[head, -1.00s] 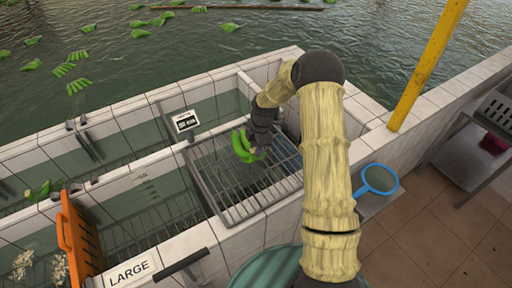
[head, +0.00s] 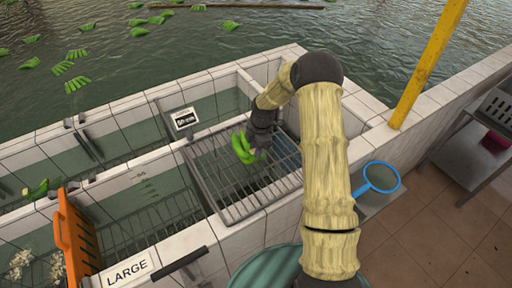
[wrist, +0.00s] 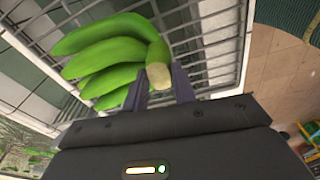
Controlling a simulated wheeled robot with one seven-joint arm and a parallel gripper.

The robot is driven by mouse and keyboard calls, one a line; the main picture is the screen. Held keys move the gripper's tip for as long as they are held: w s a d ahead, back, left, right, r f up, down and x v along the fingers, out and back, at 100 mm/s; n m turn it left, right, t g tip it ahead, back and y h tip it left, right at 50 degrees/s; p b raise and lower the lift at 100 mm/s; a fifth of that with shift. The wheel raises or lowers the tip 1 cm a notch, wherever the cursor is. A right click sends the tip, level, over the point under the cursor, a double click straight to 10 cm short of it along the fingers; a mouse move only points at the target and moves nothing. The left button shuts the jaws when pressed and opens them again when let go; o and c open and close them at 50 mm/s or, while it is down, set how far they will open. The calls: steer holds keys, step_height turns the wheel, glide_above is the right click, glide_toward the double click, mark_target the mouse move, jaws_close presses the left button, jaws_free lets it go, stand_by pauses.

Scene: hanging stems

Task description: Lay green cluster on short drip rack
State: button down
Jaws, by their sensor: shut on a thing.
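The green cluster (head: 242,148) is a hand of several green bananas, held by my gripper (head: 262,152) over the wire drip rack (head: 224,214). In the wrist view the cluster (wrist: 115,55) hangs with its cut pale stem between the fingers of my gripper (wrist: 160,88), which are shut on it. The rack (wrist: 215,40) shows as metal bars behind the fruit. I cannot tell whether the bananas touch the bars.
Tiled water tanks lie around the rack, with a small display (head: 185,118) on the wall behind it. An orange panel (head: 78,238) stands at the left by a LARGE sign (head: 128,269). A blue-rimmed net (head: 380,178) and a yellow post (head: 428,66) are at the right.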

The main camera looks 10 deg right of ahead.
steer(key=shift+w+f, duration=0.2)
steer(key=shift+f, duration=0.35)
steer(key=shift+s+a, duration=0.1)
steer(key=shift+s, duration=0.05)
steer(key=shift+b, duration=0.3)
steer(key=shift+f, duration=0.2)
steer(key=c, duration=1.3)
jaws_free()
steer(key=shift+d, duration=0.2)
steer(key=shift+o, duration=1.2)
steer(key=shift+s+r, duration=0.1)
steer(key=shift+f, duration=0.2)
step_height(320, 180, up, 18)
steer(key=d+b, duration=0.2)
steer(key=b, duration=0.3)
steer(key=shift+s+f, duration=0.15)
steer(key=shift+f, duration=0.05)
